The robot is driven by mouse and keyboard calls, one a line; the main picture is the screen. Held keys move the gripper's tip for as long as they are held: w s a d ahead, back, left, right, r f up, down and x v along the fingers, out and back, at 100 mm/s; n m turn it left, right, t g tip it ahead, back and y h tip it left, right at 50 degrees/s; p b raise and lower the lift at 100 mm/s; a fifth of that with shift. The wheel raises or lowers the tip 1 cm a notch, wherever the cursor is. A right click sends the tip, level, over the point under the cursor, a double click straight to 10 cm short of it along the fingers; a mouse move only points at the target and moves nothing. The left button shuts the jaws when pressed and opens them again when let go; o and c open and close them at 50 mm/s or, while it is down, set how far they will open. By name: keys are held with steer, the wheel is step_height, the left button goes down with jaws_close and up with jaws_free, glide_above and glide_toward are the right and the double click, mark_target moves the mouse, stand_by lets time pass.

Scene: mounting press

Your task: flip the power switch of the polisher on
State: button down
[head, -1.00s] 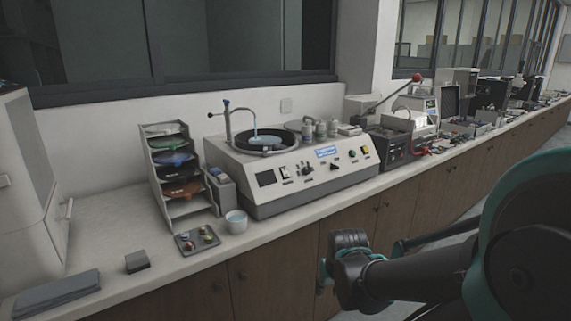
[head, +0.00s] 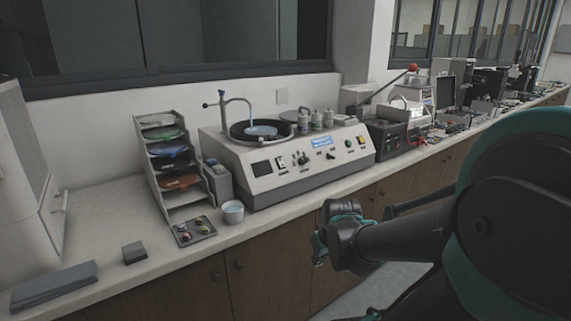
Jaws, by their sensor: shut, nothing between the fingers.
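The polisher (head: 262,186) is a pale bench machine with a round wheel bowl (head: 262,131) and a curved tap on top. Its sloped front panel carries a dark display (head: 262,168), a white rocker switch (head: 282,164) beside it, small knobs, and green and yellow buttons at the right. The labels are too small to read, and I cannot tell the switch's position. My gripper (head: 319,252) is at the end of my dark arm, in front of the counter and below the polisher's panel. It is small in the picture, shut and empty, apart from the machine.
A rack of coloured discs (head: 180,181), a white cup (head: 233,212) and a small sample tray (head: 193,232) stand left of the polisher. A dark box (head: 385,137) and a red-knobbed lever press (head: 412,68) stand to its right. The air before the panel is clear.

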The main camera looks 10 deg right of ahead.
mark_target(283, 165)
steer(key=w+r+n+t+y, duration=0.3)
steer(key=w+r+n, duration=1.7)
steer(key=w+r, duration=0.5)
steer(key=shift+w+r+n+t+y, duration=0.3)
steer(key=shift+r+y, duration=0.1)
steer(key=shift+r, duration=0.1)
steer(key=x, duration=1.3)
steer(key=shift+w+f, duration=0.1)
steer(key=shift+f, duration=0.05)
steer(key=shift+w+a+f, duration=0.2)
steer(key=shift+w+f, duration=0.1)
steer(key=shift+f, duration=0.2)
steer(key=shift+r, duration=0.15)
